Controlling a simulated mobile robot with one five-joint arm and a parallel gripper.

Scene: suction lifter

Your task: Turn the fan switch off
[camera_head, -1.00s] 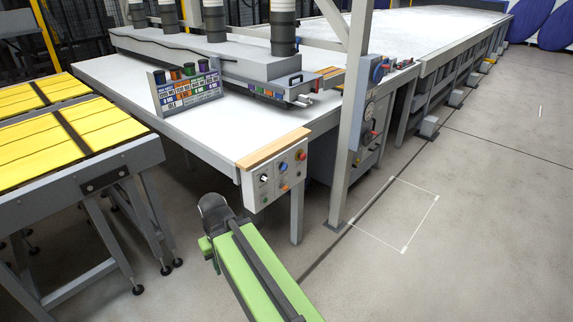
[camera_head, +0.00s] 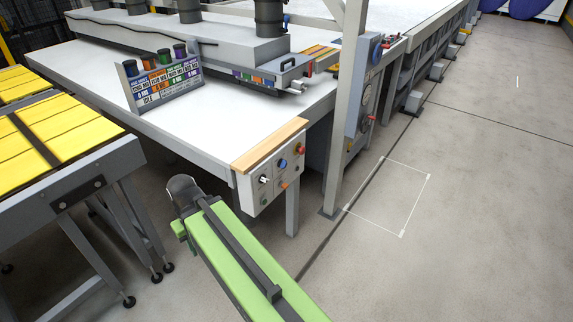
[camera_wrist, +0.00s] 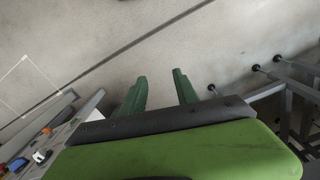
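A light grey control panel (camera_head: 273,190) hangs on the front corner of the white table. It carries a black-and-white switch (camera_head: 264,180), a blue knob (camera_head: 283,164), a red knob (camera_head: 300,150) and an orange one (camera_head: 284,185). I cannot read which is the fan switch.
A grey post (camera_head: 345,130) stands just right of the panel. A rack with yellow slats (camera_head: 105,165) stands on the left. The white table (camera_head: 190,130) bears a label stand (camera_head: 165,85). The floor (camera_head: 480,230) on the right is clear.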

